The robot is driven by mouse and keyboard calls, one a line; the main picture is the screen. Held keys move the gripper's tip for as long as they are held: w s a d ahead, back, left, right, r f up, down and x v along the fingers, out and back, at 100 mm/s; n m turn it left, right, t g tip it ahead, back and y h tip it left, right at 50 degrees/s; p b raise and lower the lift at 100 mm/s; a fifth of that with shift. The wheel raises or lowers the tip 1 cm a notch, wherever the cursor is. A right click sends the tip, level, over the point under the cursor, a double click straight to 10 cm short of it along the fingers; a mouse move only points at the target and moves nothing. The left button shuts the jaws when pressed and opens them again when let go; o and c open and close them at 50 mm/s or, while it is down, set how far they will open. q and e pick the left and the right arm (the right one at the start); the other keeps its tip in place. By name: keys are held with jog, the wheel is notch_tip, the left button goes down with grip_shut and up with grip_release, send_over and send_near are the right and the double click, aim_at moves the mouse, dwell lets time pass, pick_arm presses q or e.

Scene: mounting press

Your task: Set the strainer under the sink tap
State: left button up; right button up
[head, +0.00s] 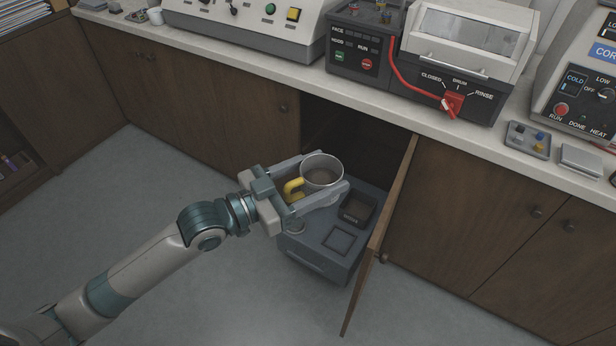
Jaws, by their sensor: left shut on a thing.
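The strainer (322,166) looks like a round, pale-rimmed cup with a brownish inside and a yellow handle (293,187). My left gripper (325,174) is shut on it, one finger along each side, with the handle towards the palm. The strainer appears upright, over or just above a grey unit in front of an open cupboard; I cannot tell whether it touches the unit. Its lower part is partly hidden by the near finger. No sink or tap can be made out. My right gripper is not in view.
The grey unit (309,247) has a square recess (357,209) on top. An open cupboard door (379,235) stands to its right. Above runs a pale counter (290,73) with several machines, including one with a red lever (453,103). The floor at left is clear.

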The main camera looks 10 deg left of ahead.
aim_at(340, 167)
pick_arm(q)
jog(key=shift+w+d+r+m+g+h, duration=0.15)
jog(key=shift+w+d+m+g+h, duration=0.15)
jog(key=shift+d+g, duration=0.2)
jog(key=shift+w+d+r+m+g+h, duration=0.2)
jog(key=shift+d+m+g+h, duration=0.15)
jog(key=shift+d+m+g, duration=0.15)
jog(key=shift+w+d+r+m+g+h, duration=0.1)
jog(key=shift+w+d+m+g+h, duration=0.25)
jog(key=shift+d, duration=0.25)
jog(key=shift+w+d+g, duration=0.1)
jog(key=shift+d+g, duration=0.15)
jog(key=shift+g, duration=0.1)
jog(key=shift+m, duration=0.25)
